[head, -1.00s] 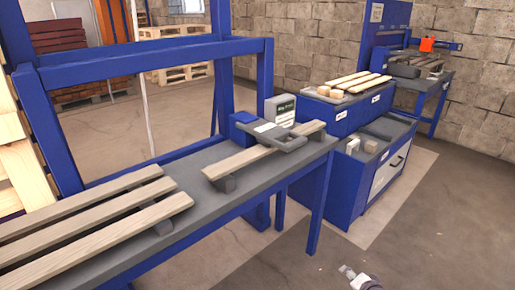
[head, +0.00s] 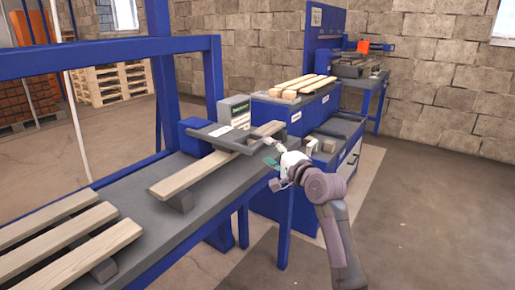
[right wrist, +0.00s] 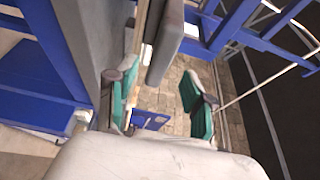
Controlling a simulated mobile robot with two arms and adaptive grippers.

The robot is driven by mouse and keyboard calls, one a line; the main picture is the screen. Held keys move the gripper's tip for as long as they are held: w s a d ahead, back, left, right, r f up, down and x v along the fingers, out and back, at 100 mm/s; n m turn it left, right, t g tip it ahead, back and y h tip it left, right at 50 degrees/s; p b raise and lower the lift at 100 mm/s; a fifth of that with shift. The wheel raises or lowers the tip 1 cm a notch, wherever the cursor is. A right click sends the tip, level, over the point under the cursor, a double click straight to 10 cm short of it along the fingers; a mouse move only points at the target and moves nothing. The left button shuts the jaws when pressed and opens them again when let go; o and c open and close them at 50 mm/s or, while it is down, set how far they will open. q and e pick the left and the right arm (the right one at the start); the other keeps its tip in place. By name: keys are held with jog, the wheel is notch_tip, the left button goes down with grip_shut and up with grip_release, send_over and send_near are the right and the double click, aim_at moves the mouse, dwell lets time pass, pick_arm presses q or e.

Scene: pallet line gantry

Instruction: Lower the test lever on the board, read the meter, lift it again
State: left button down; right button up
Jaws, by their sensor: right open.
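The wooden board (head: 190,179) lies on grey supports on the blue-framed bench. The dark grey test lever (head: 222,133) reaches out over the board from a blue housing (head: 197,134), looking close to level. The meter (head: 234,110) is a pale box with a dark display behind the lever; its reading is too small to make out. My right gripper (head: 271,154) is at the bench's right edge, near the lever's handle end. In the right wrist view its teal fingers (right wrist: 157,103) are apart. A grey bar (right wrist: 166,45), seemingly the lever's handle, shows ahead between them, not gripped.
Slats (head: 72,246) lie at the bench's near left. A blue gantry post (head: 160,75) stands behind the bench. The floor at right is clear.

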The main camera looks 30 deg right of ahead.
aim_at(262, 147)
jog(key=w, duration=0.6)
jog(key=shift+b, duration=0.4)
jog(key=shift+c, duration=0.3)
grip_shut()
